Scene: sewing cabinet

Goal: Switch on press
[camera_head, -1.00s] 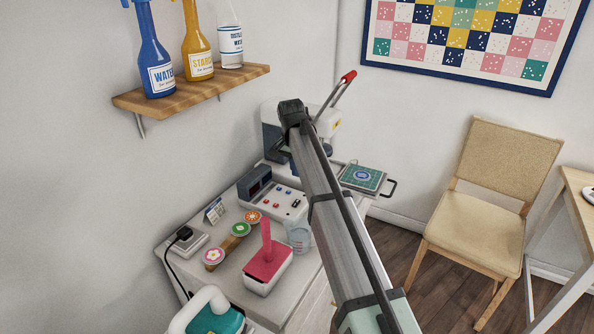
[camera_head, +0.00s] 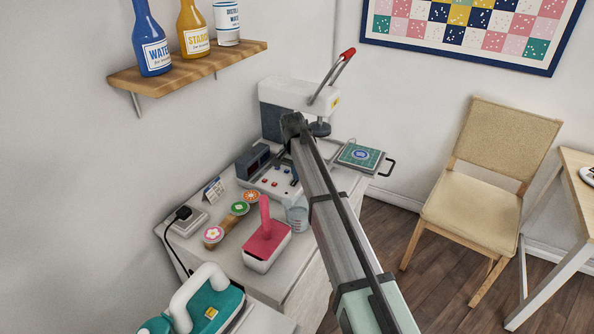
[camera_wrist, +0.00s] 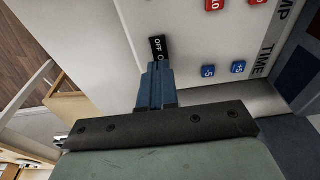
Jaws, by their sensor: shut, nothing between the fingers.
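The press (camera_head: 290,92) is a white and dark-blue machine with a raised red-tipped lever (camera_head: 334,76). A control panel (camera_head: 270,184) with red and blue buttons is in front of it. In the wrist view, a black switch (camera_wrist: 158,46) marked OFF, with a second label partly hidden, sits on the panel. My gripper (camera_wrist: 157,68) has its blue fingers shut and empty, with the tips at the switch's lower end. I cannot tell if they touch it.
A green-topped plate (camera_head: 360,155) with a handle lies right of the press. A pink-handled tool (camera_head: 265,240), a measuring cup (camera_head: 297,215) and several round badges stand in front of the panel. A teal iron (camera_head: 210,303) is nearest. A bottle shelf (camera_head: 190,67) hangs above left.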

